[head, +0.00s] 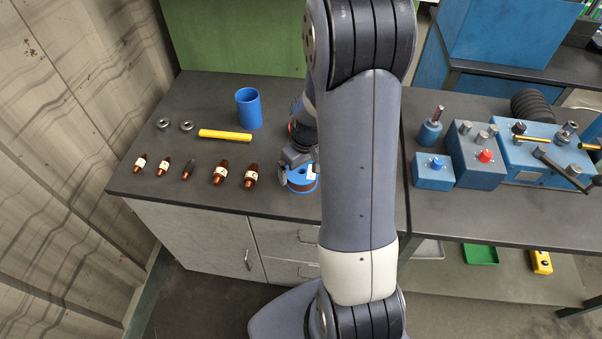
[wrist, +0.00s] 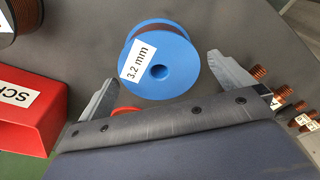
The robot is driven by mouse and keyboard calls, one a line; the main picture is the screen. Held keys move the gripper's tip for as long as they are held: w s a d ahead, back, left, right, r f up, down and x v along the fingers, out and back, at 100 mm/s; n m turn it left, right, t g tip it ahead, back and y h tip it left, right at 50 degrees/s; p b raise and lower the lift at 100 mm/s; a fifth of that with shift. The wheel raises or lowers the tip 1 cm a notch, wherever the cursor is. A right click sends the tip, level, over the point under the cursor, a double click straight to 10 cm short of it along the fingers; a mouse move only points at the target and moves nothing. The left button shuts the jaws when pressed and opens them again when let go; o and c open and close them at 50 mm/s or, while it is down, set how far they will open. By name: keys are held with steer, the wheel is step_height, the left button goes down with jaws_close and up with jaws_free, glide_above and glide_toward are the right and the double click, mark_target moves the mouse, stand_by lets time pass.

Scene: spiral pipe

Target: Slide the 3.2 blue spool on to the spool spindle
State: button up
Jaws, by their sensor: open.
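The blue 3.2 spool (head: 303,187) lies on the dark bench top near its front edge. In the wrist view, the spool (wrist: 165,65) shows its blue flange, a centre hole, a white "3.2 mm" label and brown winding behind. My gripper (head: 299,173) is open at the spool. In the wrist view, the fingers of my gripper (wrist: 160,72) stand on either side of it; I cannot tell whether either touches. I cannot identify the spool spindle for certain; an upright reddish rod on a blue round base (head: 430,133) stands on the right bench.
Several copper-coloured tips (head: 220,172), a yellow bar (head: 225,134), a blue cup (head: 248,108) and two metal rings (head: 186,126) lie left of my gripper. Blue boxes (head: 475,155) crowd the right bench. A red box (wrist: 28,112) and another wound spool (wrist: 22,18) show in the wrist view.

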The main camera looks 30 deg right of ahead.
steer(key=shift+f, duration=1.15)
steer(key=shift+c, duration=0.2)
steer(key=shift+w+r, duration=0.1)
steer(key=c, duration=1.5)
steer(key=shift+c, duration=0.2)
